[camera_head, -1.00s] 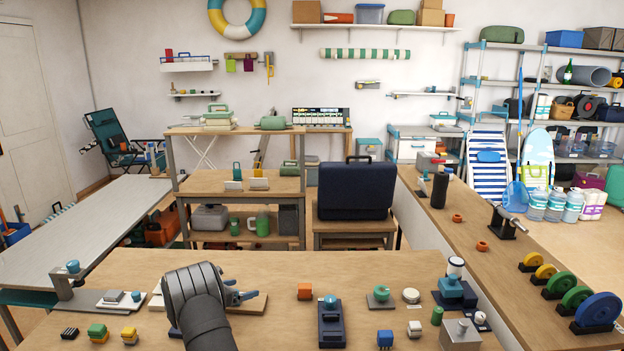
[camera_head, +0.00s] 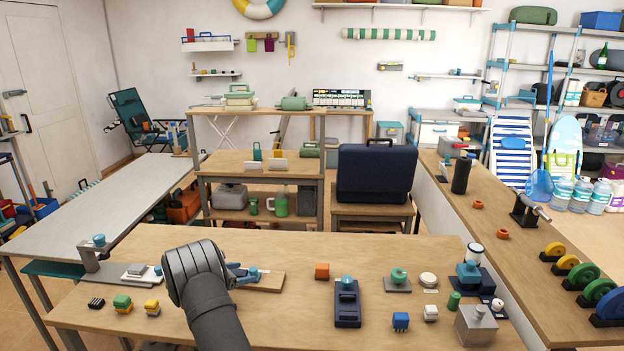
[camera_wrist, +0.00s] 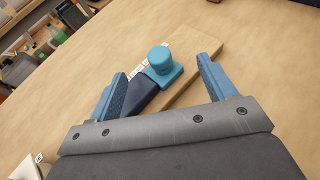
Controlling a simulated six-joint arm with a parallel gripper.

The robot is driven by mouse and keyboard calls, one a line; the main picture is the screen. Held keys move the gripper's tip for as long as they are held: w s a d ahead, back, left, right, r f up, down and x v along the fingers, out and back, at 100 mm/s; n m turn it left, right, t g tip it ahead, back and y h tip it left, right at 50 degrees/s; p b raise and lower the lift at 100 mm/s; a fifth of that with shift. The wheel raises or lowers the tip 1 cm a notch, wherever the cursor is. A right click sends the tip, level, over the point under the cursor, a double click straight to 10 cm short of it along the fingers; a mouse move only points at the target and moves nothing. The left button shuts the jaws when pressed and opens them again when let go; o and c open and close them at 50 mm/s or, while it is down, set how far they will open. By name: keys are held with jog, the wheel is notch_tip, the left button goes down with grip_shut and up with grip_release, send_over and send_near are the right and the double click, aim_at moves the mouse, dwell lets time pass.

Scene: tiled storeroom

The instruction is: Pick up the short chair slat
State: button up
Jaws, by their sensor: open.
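A pale wooden slat-like piece (camera_head: 268,282), which I take to be the short chair slat, lies on the near workbench (camera_head: 330,255). It also shows in the wrist view (camera_wrist: 205,47), running diagonally away from me. A dark blue fixture with a light blue knob (camera_wrist: 160,60) sits at its near part, also visible in the head view (camera_head: 253,274); whether it clamps the wood is unclear. My gripper (camera_head: 240,273) is open, its two blue fingers (camera_wrist: 160,78) spread on either side of the knob and wood. Nothing is held. My wrist hides part of the bench.
A blue case (camera_head: 376,173) stands behind the bench.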

jog(key=shift+c, duration=1.2)
